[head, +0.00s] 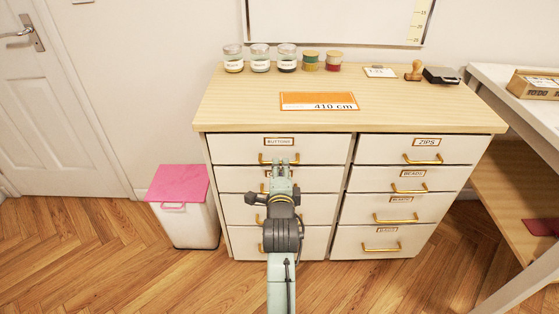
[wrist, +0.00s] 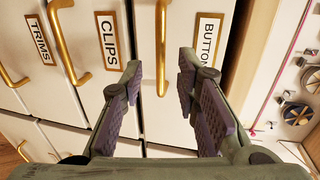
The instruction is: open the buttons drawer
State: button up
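The buttons drawer (head: 240,150) is the top left drawer of the cabinet, with its "BUTTONS" label above a gold bar handle. It appears shut. My gripper (head: 282,163) is in front of it and hides part of the handle in the head view. In the wrist view, my gripper (wrist: 160,92) is open, its fingers on either side of the gold handle (wrist: 162,45) beside the "BUTTONS" label (wrist: 206,40). The handle lies between the fingers. No finger is visibly closed on it.
The clips drawer (wrist: 125,15) and its handle (wrist: 64,42) are just beside my left finger in the wrist view. The right column, with the zips drawer (head: 380,147), is shut. A pink-lidded bin (head: 185,220) stands left; a white table (head: 520,95) stands right.

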jog(key=x, duration=0.5)
jog(key=shift+p, duration=0.35)
jog(key=shift+s, duration=0.1)
grip_shut()
dwell(0.4)
